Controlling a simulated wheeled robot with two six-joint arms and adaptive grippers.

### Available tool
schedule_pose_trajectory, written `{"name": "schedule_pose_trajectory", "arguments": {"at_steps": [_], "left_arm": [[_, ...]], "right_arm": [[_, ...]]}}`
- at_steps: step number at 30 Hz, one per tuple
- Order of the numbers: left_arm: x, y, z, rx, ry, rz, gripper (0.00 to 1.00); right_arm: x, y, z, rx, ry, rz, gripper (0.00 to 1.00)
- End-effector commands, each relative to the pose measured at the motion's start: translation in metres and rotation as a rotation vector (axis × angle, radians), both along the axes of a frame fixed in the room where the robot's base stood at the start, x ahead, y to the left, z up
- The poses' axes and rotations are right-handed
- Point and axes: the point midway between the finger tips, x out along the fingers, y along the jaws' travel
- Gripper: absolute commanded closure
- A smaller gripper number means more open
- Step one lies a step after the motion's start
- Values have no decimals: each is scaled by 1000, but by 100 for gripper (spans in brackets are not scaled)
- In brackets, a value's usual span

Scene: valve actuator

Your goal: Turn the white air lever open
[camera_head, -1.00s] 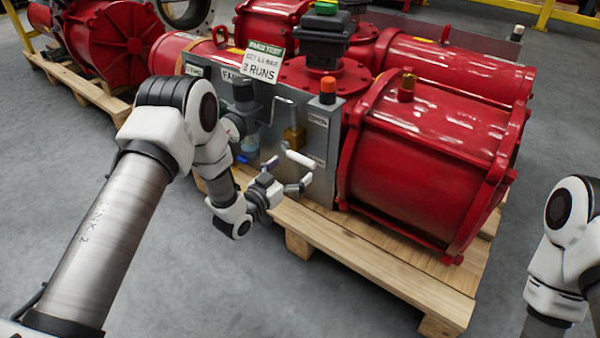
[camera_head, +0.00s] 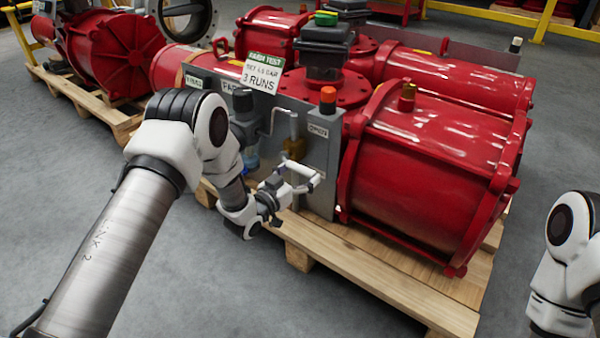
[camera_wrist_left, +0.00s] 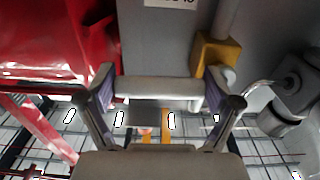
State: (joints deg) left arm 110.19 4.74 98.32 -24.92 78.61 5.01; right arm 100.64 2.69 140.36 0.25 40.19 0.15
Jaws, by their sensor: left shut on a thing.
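The white air lever (camera_head: 302,170) is a short pale bar on the front of the grey panel, by a brass valve body (camera_head: 294,147). In the left wrist view the lever (camera_wrist_left: 155,88) lies crosswise between my finger pads, and the brass body (camera_wrist_left: 214,60) is above it to the right. My left gripper (camera_head: 297,176) has a finger at each end of the lever and is shut on it; it also shows in the left wrist view (camera_wrist_left: 166,99). My right arm is at the right edge, and its gripper is out of view.
The wooden pallet (camera_head: 400,275) lies below; grey floor in front is clear.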

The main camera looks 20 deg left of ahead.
Motion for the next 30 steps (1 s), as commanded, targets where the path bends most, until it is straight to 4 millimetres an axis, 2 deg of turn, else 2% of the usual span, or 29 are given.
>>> {"name": "schedule_pose_trajectory", "arguments": {"at_steps": [11,21,30], "left_arm": [[0,0,21,-200,75,0,72],[2,6,43,-498,182,1,72],[6,16,59,-765,279,1,72]], "right_arm": [[-2,1,38,1,5,7,60],[-3,1,77,1,9,13,60],[-3,1,103,1,9,13,60]]}}
